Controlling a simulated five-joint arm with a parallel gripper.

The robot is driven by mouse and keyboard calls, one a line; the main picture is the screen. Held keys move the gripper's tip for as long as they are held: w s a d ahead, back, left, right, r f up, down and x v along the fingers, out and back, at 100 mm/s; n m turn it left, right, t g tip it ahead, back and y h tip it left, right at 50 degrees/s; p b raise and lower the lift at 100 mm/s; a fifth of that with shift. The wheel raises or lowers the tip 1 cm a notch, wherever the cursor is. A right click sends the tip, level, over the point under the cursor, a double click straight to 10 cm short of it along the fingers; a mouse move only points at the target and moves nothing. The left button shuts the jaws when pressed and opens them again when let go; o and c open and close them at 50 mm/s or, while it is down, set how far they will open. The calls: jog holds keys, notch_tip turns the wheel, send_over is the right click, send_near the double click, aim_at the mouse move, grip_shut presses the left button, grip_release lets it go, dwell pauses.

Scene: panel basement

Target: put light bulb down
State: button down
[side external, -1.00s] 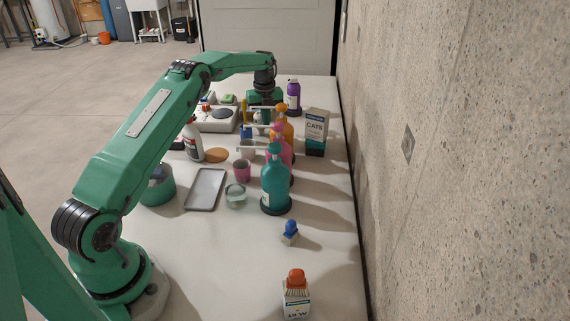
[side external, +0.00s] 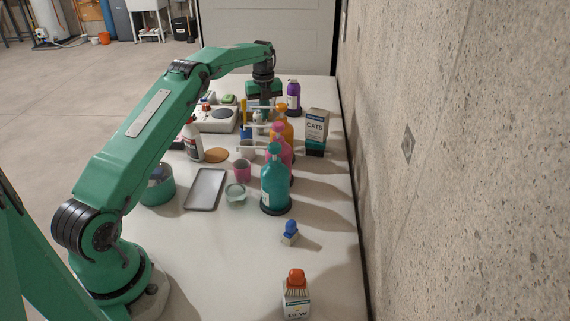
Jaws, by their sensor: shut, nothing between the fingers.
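My gripper (side external: 265,106) is at the far end of the table, pointing down behind the row of pump bottles. It is shut and empty; its fingertips are partly hidden by the bottles. A small pale shape (side external: 257,117) shows just below and left of the fingers. It may be the light bulb, but it is too small and too covered to tell.
Teal (side external: 275,182), pink (side external: 279,150) and orange (side external: 285,125) pump bottles stand in a row before my gripper. A purple bottle (side external: 293,97) and a CATS carton (side external: 316,131) stand to its right. A grey tray (side external: 206,188) lies nearer.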

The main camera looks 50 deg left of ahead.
notch_tip(320, 180, up, 7)
dwell(0.4)
jog(key=shift+r, duration=0.2)
jog(key=s+d+r+n+t, duration=0.1)
jog(key=s+d+r+n, duration=0.15)
jog(key=d+r, duration=0.3)
jog(key=s+d+r+n+t, duration=0.1)
jog(key=s+d+r+n, duration=0.1)
jog(key=d+r+n, duration=0.4)
jog(key=s+d+r+n+t, duration=0.1)
jog(key=s+d+r+n, duration=0.2)
jog(key=s+d+r, duration=0.5)
jog(key=s+d+f+n+t, duration=0.1)
jog(key=s+d+f+n, duration=0.2)
jog(key=s, duration=0.5)
jog(key=s+d+f+n, duration=0.3)
jog(key=s+n, duration=0.1)
jog(key=s, duration=0.4)
jog(key=s+d+f+n+t, duration=0.1)
jog(key=s+d+f+n, duration=0.2)
jog(key=s, duration=0.5)
jog(key=shift+f+n+t, duration=0.3)
jog(key=shift+f+n, duration=0.05)
jog(key=shift+n, duration=0.4)
